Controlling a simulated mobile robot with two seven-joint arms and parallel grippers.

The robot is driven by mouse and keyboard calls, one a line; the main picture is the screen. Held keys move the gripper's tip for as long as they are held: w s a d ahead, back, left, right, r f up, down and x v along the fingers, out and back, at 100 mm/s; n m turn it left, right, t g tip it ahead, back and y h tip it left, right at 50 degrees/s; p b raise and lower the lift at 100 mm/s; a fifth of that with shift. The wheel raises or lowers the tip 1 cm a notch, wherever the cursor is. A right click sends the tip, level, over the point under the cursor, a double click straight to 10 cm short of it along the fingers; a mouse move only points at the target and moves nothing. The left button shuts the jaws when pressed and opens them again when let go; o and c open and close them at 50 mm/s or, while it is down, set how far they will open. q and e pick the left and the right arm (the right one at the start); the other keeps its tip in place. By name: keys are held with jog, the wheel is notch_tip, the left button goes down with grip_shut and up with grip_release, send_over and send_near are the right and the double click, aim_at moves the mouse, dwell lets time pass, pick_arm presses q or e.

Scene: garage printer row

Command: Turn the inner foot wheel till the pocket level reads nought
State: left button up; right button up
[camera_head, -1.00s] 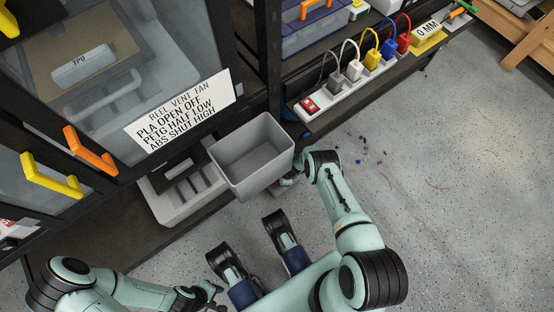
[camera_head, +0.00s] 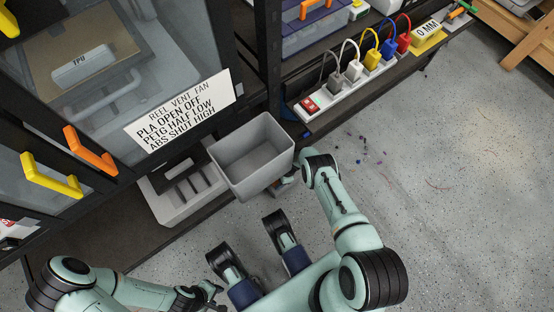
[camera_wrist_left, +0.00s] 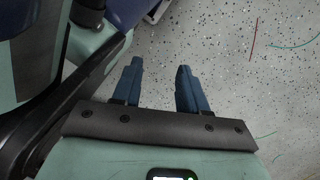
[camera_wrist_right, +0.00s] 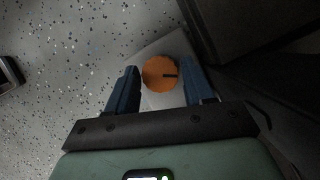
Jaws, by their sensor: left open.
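The foot wheel, an orange disc (camera_wrist_right: 158,74) with a dark mark near its right side, shows in the right wrist view against a pale grey part. My right gripper (camera_wrist_right: 162,80) is open, with one finger to each side of the wheel and small gaps visible; I cannot tell whether the tips reach down beside it. In the head view my right gripper (camera_head: 284,184) is low beside the grey bin, partly hidden by it. My left gripper (camera_head: 212,291) is open and empty above the floor; its fingers (camera_wrist_left: 160,82) show in the left wrist view. I cannot make out a pocket level.
The open grey bin (camera_head: 252,158) stands out from the rack next to my right wrist. A power strip (camera_head: 345,88) with coloured plugs and a yellow 0 MM label (camera_head: 428,36) are on the low shelf. Speckled floor (camera_head: 450,200) is free at right.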

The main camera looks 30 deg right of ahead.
jog(key=shift+o, duration=0.9)
pick_arm(q)
jog(key=w+r+t+p, duration=0.2)
jog(key=w+r+p, duration=0.1)
jog(key=w, duration=0.4)
jog(key=shift+d+r+m+p, duration=0.3)
jog(key=shift+d+r, duration=0.15)
jog(key=shift+r, duration=0.05)
pick_arm(e)
jog(key=v, duration=0.7)
jog(key=shift+r, duration=0.25)
pick_arm(q)
jog(key=shift+s+f, duration=0.1)
jog(key=shift+s, duration=0.05)
pick_arm(e)
jog(key=shift+s+d+f, duration=0.1)
jog(key=shift+d, duration=0.1)
